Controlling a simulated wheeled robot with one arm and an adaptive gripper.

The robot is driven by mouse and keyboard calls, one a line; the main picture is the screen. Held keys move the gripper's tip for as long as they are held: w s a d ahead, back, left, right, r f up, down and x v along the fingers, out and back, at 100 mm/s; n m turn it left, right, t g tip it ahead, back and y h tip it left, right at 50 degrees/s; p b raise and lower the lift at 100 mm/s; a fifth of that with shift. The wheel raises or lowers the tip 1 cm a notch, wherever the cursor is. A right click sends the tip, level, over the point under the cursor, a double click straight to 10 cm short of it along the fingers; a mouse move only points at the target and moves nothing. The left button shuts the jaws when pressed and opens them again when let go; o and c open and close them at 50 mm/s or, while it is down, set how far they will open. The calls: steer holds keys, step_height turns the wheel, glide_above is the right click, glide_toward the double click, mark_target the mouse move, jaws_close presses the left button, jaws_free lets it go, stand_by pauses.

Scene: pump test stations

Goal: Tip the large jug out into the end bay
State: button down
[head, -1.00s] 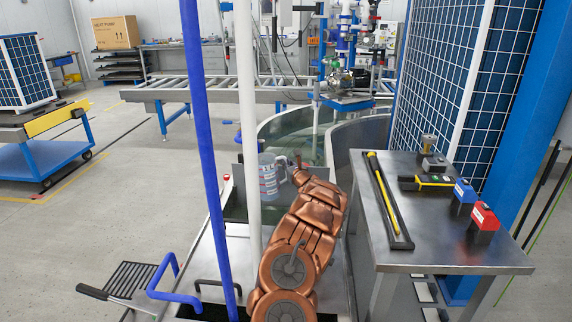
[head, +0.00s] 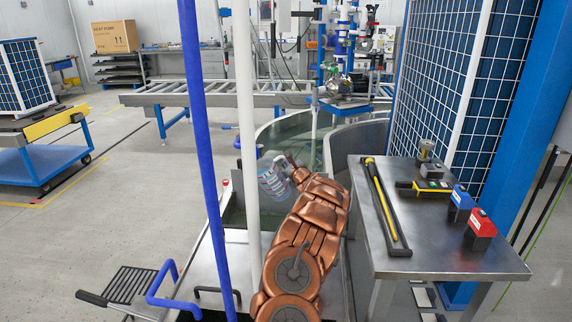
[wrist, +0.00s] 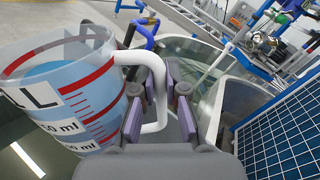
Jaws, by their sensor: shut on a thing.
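The large jug (head: 271,182) is clear with a white handle, and it hangs tilted to the left in the head view. In the wrist view the jug (wrist: 72,98) shows red and black volume marks and blue liquid inside. My gripper (wrist: 157,90) is shut on the jug's white handle, with a purple pad on each side. In the head view my gripper (head: 291,167) is small and partly hidden by my copper arm. Curved metal-walled water bays (head: 297,127) lie just beyond the jug; I cannot tell which is the end bay.
A steel table (head: 432,232) on the right holds a yellow-and-black bar tool (head: 384,200), a blue box (head: 461,200) and a red box (head: 481,228). A white post (head: 246,110) and a blue post (head: 200,110) stand left of my arm. A roller conveyor (head: 215,95) runs behind.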

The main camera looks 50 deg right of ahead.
steer(key=shift+w+a+r+n+b, duration=0.1)
steer(key=shift+a+r+n+b, duration=0.2)
steer(key=shift+n+b, duration=0.5)
steer(key=shift+w+a+n+b, duration=0.1)
steer(key=shift+a+n+b, duration=0.05)
steer(key=shift+n+b, duration=0.3)
steer(key=shift+a+r+n+b, duration=0.15)
steer(key=shift+r+n+b, duration=0.05)
steer(key=shift+n+b, duration=0.3)
steer(key=shift+w+a+f+n+b, duration=0.25)
steer(key=shift+a+n+b, duration=0.4)
steer(key=shift+b, duration=0.9)
steer(key=shift+w+a+f+n+b, duration=0.1)
steer(key=shift+w+a+n+b, duration=0.25)
steer(key=shift+n+b, duration=0.9)
